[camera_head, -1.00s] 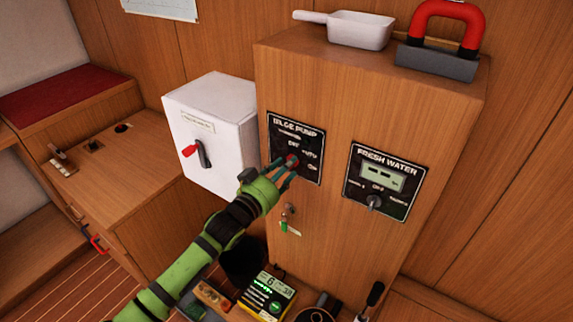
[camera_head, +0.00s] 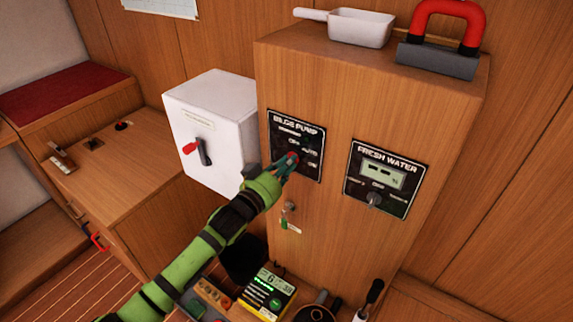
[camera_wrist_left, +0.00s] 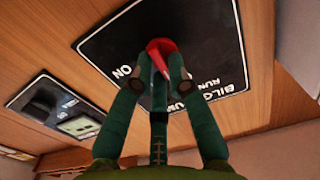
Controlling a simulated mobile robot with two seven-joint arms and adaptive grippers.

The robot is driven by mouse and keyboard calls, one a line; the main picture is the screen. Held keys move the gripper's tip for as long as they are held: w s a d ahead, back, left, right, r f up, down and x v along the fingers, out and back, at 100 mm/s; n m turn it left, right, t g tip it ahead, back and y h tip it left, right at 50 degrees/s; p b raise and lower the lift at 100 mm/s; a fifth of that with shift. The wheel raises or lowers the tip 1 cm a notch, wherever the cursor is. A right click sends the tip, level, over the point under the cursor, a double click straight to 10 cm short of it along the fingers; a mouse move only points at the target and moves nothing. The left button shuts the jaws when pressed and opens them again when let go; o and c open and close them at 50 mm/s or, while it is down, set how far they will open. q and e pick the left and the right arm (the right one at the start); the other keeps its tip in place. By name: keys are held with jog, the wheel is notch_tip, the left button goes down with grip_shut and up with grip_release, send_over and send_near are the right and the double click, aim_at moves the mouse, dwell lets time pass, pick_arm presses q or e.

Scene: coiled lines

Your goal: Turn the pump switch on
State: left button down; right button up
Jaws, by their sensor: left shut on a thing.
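The bilge pump panel (camera_head: 282,130) is a black plate on the front of the wooden cabinet. Its lettering includes "BILGE PUMP" and "AUTO". My left gripper (camera_head: 287,162) is at the panel's lower middle, with its fingers around the red switch knob (camera_head: 293,157). In the left wrist view the fingers (camera_wrist_left: 158,84) are shut on the red knob (camera_wrist_left: 160,52), in front of the black panel (camera_wrist_left: 110,55) with "ON" beside it. The fingers hide part of the knob, and I cannot tell its exact setting. My right gripper is not in view.
The fresh water panel (camera_head: 385,179) is to the right. A white box (camera_head: 213,120) with a red-tipped handle (camera_head: 197,148) stands left, close to my arm. A yellow meter (camera_head: 266,294) lies lower down.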

pick_arm(q)
jog(key=shift+f+m+b, duration=0.2)
jog(key=shift+m+b, duration=0.1)
jog(key=shift+m, duration=4.05)
jog(key=shift+f+m+b, duration=0.2)
jog(key=shift+m+b, duration=0.05)
jog(key=shift+m, duration=4.1)
jog(key=c, duration=1.2)
grip_release()
